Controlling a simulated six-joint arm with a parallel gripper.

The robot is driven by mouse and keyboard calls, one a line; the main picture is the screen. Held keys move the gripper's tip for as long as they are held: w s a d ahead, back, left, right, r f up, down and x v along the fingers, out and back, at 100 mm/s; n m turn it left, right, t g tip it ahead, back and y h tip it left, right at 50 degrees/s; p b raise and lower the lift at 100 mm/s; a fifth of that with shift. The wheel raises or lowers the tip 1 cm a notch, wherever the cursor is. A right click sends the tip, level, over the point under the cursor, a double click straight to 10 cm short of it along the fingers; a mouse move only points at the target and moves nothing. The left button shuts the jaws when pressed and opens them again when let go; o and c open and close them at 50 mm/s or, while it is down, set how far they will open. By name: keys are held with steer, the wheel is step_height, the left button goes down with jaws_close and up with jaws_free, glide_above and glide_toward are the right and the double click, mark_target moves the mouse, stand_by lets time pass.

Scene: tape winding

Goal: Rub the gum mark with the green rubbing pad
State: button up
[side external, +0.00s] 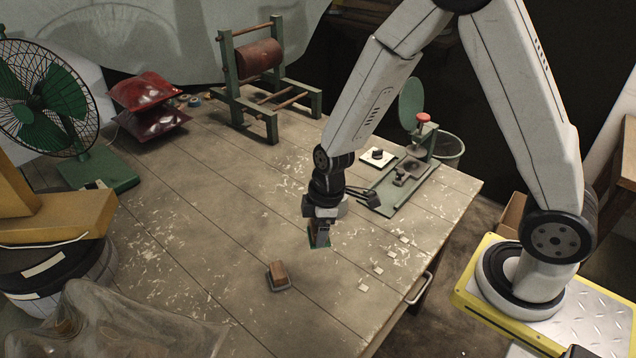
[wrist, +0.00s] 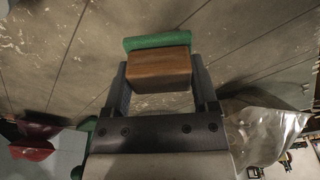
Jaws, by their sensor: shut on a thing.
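My gripper (side external: 319,232) is shut on the green rubbing pad (side external: 313,246), a brown wooden block with a green face. In the wrist view the wooden back of the pad (wrist: 160,70) sits between my two fingers (wrist: 160,78), with its green edge beyond. The pad is low over the middle of the plank table (side external: 230,215); I cannot tell whether it touches the wood. Pale flecks and smears lie on the planks around it. I cannot tell which of them is the gum mark; part of the table is hidden under the pad and gripper.
A second brown block with a grey base (side external: 279,276) lies in front of my gripper. A metal fixture (side external: 402,178) with a red knob stands behind right. Small pale squares lie at right.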

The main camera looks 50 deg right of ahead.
steer(key=w+m, duration=0.1)
steer(key=m, duration=0.1)
steer(key=w+d+f+m, duration=0.1)
steer(key=m, duration=0.1)
steer(key=shift+d+f+h, duration=0.15)
steer(key=shift+h, duration=0.15)
steer(key=w+d+f+m+h, duration=0.1)
steer(key=w+d+f+m, duration=0.2)
steer(key=m, duration=0.8)
steer(key=shift+w+h, duration=0.3)
steer(key=shift+w, duration=0.6)
steer(key=shift+d, duration=0.1)
steer(key=shift+f, duration=0.15)
